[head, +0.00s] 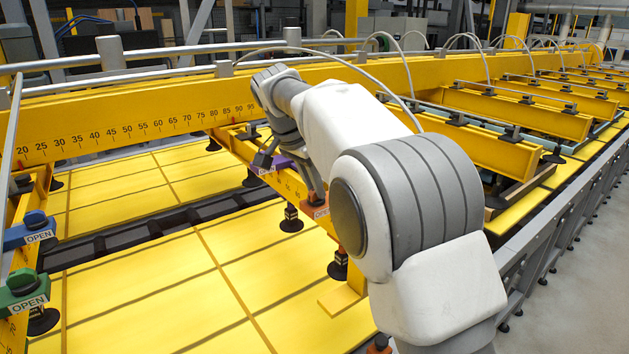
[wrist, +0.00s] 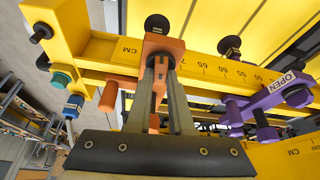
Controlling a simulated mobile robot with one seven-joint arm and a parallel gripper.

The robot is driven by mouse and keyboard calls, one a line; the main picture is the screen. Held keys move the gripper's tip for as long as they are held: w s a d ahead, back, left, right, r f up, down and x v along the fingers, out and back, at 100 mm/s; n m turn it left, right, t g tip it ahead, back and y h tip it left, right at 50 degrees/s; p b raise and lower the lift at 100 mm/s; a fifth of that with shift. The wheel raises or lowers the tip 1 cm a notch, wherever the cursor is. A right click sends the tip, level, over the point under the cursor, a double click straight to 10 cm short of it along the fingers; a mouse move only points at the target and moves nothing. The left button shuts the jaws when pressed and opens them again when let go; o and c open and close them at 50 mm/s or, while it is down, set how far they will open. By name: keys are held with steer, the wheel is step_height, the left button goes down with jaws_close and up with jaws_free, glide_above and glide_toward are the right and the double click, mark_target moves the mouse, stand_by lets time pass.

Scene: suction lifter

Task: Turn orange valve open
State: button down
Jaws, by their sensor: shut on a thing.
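In the wrist view the orange valve (wrist: 168,45) is clamped around the beam, with an orange piece running down between my fingers. My gripper (wrist: 158,62) is shut on this orange piece, its two fingers on either side. In the head view my gripper (head: 318,190) reaches down onto the valve, partly behind my arm. The valve's exact turn angle is hard to tell.
A purple valve (wrist: 265,103) labelled OPEN is close by on the same beam. Blue (head: 28,232) and green (head: 25,290) valves sit at the left. Yellow panels (head: 150,295) lie below, with black suction cups (head: 291,222) above them. A long yellow ruler beam (head: 130,118) crosses behind.

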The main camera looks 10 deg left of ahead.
steer(key=shift+m, duration=0.9)
steer(key=c, duration=0.8)
jaws_free()
steer(key=v, duration=0.7)
steer(key=shift+a+r, duration=0.25)
steer(key=shift+r, duration=0.05)
steer(key=shift+w, duration=0.1)
